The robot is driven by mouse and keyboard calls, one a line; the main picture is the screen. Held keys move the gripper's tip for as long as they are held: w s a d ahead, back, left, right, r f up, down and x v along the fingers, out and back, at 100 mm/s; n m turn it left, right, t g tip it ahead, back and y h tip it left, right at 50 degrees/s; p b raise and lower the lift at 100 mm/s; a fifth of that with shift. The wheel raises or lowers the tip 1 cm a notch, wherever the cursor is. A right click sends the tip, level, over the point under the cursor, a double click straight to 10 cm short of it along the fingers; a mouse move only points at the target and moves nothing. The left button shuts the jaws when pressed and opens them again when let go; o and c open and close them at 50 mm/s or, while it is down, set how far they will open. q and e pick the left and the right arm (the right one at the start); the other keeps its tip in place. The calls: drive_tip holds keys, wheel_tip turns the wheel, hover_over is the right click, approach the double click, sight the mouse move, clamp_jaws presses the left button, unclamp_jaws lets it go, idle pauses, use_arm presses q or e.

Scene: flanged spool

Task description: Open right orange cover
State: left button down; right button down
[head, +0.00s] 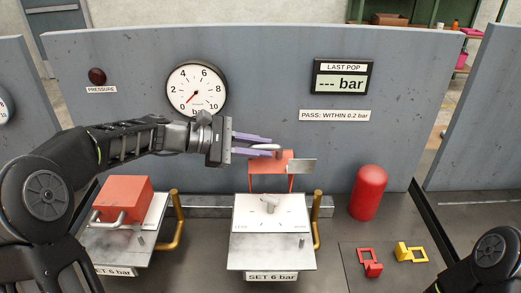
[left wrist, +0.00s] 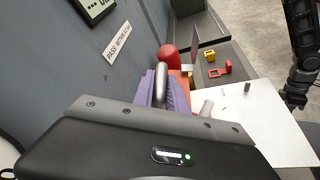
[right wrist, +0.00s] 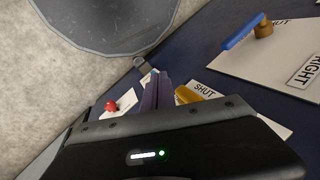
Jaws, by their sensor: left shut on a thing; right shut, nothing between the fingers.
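The right orange cover (head: 270,167) stands swung up at the back of the right station, above the SET 6 bar plate. Its underside is open toward me. My left gripper (head: 272,146) reaches in from the left with purple fingers shut on the cover's grey handle, which also shows between the fingers in the left wrist view (left wrist: 161,84). Below the raised cover, the white panel (head: 258,222) with a grey knob (head: 269,203) is exposed. The left orange cover (head: 123,199) is down on its station. My right gripper (right wrist: 158,90) is shut and empty, seen only in the right wrist view.
A red cylinder (head: 368,193) stands right of the station. Red (head: 369,262) and yellow (head: 410,252) tags lie in front of it. A yellow handle (head: 316,220) stands at the station's right side. The grey wall with its gauge (head: 196,89) is close behind.

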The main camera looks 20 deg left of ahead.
use_arm(q)
drive_tip(key=shift+w+a+f, duration=0.1)
drive_tip(key=shift+w+a, duration=0.05)
drive_tip(key=shift+w, duration=0.05)
idle(0.3)
drive_tip(key=c, duration=1.4)
unclamp_jaws()
drive_tip(key=shift+o, duration=0.2)
drive_tip(key=shift+a, duration=0.1)
drive_tip(key=b+v, duration=0.1)
drive_tip(key=v, duration=0.6)
drive_tip(key=shift+s+a+r+b, duration=0.2)
drive_tip(key=shift+r+b, duration=0.05)
drive_tip(key=shift+b, duration=0.1)
